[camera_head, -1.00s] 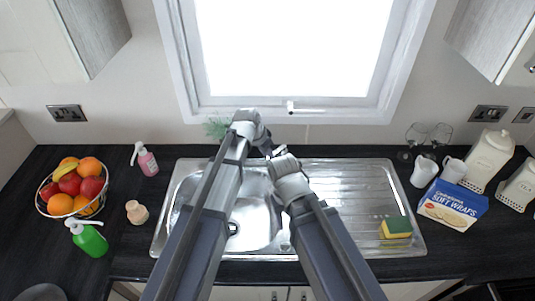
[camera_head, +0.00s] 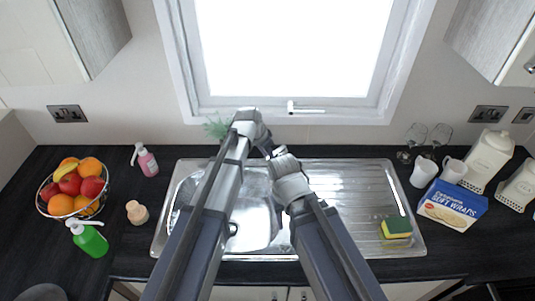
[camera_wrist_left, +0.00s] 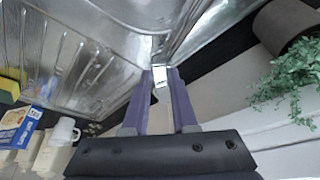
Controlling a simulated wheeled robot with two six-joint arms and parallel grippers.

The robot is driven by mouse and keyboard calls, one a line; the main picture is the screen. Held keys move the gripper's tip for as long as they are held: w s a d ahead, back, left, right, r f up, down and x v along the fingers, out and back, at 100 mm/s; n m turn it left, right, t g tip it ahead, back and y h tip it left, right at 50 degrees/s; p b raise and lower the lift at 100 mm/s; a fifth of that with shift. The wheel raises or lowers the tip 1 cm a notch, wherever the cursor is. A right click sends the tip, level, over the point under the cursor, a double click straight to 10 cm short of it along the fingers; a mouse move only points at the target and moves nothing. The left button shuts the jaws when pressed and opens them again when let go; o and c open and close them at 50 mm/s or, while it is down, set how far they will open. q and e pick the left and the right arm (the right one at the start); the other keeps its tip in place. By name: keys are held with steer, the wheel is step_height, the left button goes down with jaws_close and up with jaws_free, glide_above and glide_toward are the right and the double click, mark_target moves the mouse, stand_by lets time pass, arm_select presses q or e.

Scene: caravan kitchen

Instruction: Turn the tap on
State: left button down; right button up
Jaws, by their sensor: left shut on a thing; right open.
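The steel sink (camera_head: 408,214) is set in the dark worktop below the window, with its basin on the left and ribbed drainer on the right. My left gripper (camera_head: 267,148) is behind the basin. In the left wrist view its purple fingers (camera_wrist_left: 166,88) are shut on a small shiny metal piece, the tap (camera_wrist_left: 160,73). Most of the tap is hidden behind my arms in the head view. My right gripper (camera_head: 279,152) is open, just beside and slightly below the left one. Its fingertips are small and partly hidden. I cannot tell whether water runs.
A fruit bowl (camera_head: 45,208), green bottle (camera_head: 90,241) and pink soap bottle (camera_head: 148,162) stand left. A potted plant (camera_wrist_left: 285,86) is close to my left gripper.

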arm_select(q)
steer(key=shift+w+d+r+g+y+p, duration=0.2)
steer(key=shift+w+r+g+y+p, duration=0.1)
steer(key=shift+r+p, duration=0.25)
steer(key=shift+w+d+r+g+y+p, duration=0.15)
steer(key=shift+w+r+g+y+p, duration=0.2)
steer(key=shift+p, duration=0.2)
steer(key=shift+d+r+g+p, duration=0.15)
steer(key=shift+r+g+p, duration=0.1)
steer(key=shift+p, duration=0.15)
steer(key=shift+r+g+y, duration=0.1)
steer(key=shift+g+y, duration=0.2)
steer(key=shift+y, duration=0.15)
steer(key=c, duration=0.7)
jaws_free()
